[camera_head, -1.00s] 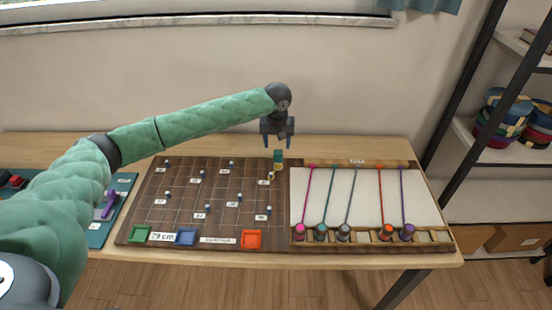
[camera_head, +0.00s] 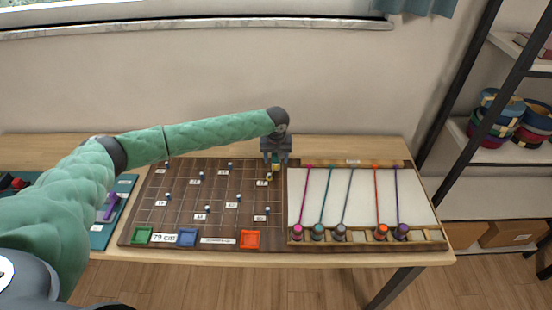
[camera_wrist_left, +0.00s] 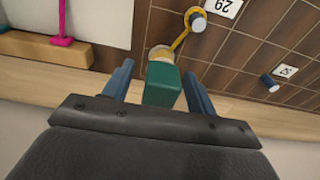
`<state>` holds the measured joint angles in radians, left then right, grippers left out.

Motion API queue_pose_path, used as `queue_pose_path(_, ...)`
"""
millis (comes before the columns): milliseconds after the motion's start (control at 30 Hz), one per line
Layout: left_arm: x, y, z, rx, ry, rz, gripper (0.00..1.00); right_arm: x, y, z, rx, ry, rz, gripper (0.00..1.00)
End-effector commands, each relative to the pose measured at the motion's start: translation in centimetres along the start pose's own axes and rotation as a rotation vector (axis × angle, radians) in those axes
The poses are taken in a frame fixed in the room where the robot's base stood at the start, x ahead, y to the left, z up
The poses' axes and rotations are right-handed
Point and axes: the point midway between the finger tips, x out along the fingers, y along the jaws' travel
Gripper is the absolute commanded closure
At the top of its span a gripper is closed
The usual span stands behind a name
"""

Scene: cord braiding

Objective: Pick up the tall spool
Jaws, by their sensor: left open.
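The tall spool (camera_wrist_left: 162,82) shows in the left wrist view as a green block with a yellowish lower end, and it stands at the back edge of the dark board. In the head view the spool (camera_head: 276,168) is partly hidden by my left gripper (camera_head: 275,158). My left gripper also shows in the wrist view (camera_wrist_left: 158,85), open, with one blue finger on each side of the spool. A gap shows between the spool and the fingers. A yellow cord runs from the spool's lower end to a small peg (camera_wrist_left: 197,20). My right gripper is not in view.
The dark board (camera_head: 215,222) carries several small pegs with number labels and a green tray (camera_head: 142,235), a blue tray (camera_head: 187,237) and an orange tray (camera_head: 250,239). To the right, a white panel (camera_head: 365,198) holds several coloured cords with weights. A shelf (camera_head: 490,200) stands at right.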

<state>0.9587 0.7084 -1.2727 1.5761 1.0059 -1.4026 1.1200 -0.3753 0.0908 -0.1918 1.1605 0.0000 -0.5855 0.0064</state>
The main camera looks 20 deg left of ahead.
Motion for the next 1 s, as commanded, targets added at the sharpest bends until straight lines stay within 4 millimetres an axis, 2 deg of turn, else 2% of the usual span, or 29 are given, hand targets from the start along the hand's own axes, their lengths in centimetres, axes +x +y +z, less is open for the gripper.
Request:
queue_pose_path(333, 0.54, -0.03, 0.02, 0.0, 0.0, 0.0, 0.43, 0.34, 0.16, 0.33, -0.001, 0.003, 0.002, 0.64)
queue_pose_path(367, 0.54, -0.02, 0.02, 0.0, 0.0, 0.0, 0.47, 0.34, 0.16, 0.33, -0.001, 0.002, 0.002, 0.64)
queue_pose_path(600, 0.53, -0.03, 0.02, 0.0, 0.0, 0.0, 0.92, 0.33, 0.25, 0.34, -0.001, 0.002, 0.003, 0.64)
queue_pose_path(1000, 0.07, -0.02, -0.08, 0.0, 0.001, 0.001, 0.92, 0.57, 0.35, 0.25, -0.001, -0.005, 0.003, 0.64)
